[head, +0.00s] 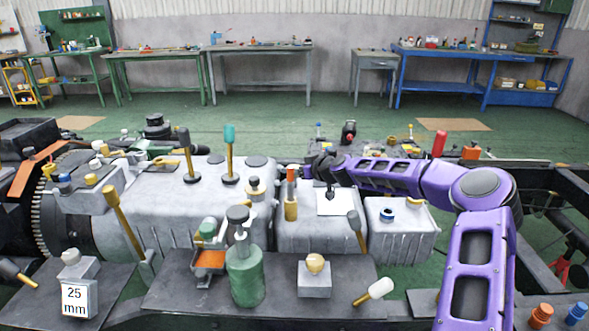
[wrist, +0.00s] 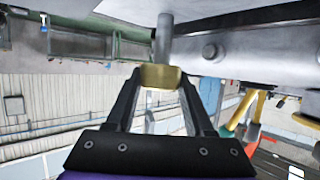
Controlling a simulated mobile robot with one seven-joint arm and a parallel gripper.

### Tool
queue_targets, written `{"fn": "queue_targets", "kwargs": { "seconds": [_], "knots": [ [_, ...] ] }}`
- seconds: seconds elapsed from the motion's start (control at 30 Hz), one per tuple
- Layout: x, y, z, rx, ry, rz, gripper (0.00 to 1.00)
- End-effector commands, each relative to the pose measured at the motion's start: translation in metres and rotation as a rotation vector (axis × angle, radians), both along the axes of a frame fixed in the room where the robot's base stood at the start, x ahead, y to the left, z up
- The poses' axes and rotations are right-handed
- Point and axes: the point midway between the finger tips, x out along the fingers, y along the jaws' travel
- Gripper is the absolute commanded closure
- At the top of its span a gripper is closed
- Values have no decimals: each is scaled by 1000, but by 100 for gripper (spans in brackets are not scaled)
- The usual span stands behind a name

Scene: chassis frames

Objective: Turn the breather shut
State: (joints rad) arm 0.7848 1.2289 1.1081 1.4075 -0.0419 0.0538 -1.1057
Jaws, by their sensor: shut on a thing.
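My gripper (wrist: 160,78) is shut on a brass-coloured piece (wrist: 161,76), which sits between the two dark fingertips in the wrist view. A grey round stem (wrist: 164,38) runs from this piece to the grey casing. I take the brass piece to be the breather, but no label shows. In the head view my purple arm reaches left across the far side of the grey casing (head: 318,236). My gripper end (head: 322,166) is there, dark and small. The fingertips and the held piece cannot be made out in that view.
Several levers and knobs stand up close by, including an orange-topped one (head: 291,190) and a teal-topped one (head: 229,150). A green bottle-like can (head: 245,275) stands on the front plate. A red-handled part (head: 439,145) stands near my arm. Workbenches line the far wall.

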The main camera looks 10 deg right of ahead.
Motion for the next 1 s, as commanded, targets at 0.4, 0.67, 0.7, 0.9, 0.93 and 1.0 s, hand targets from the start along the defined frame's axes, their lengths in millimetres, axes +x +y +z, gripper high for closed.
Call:
{"fn": "queue_targets", "kwargs": {
  "seconds": [0.4, 0.67, 0.7, 0.9, 0.93, 1.0],
  "knots": [
    [0, 2, 4, -6, -6, -280, 100],
    [1, 1, 4, -2, -6, -393, 100],
    [1, 1, 4, -1, -6, -404, 100],
    [1, 0, 3, 1, -5, -435, 100],
    [1, 0, 3, 1, -5, -437, 100],
    [1, -1, 3, 1, -5, -439, 100]
  ]
}}
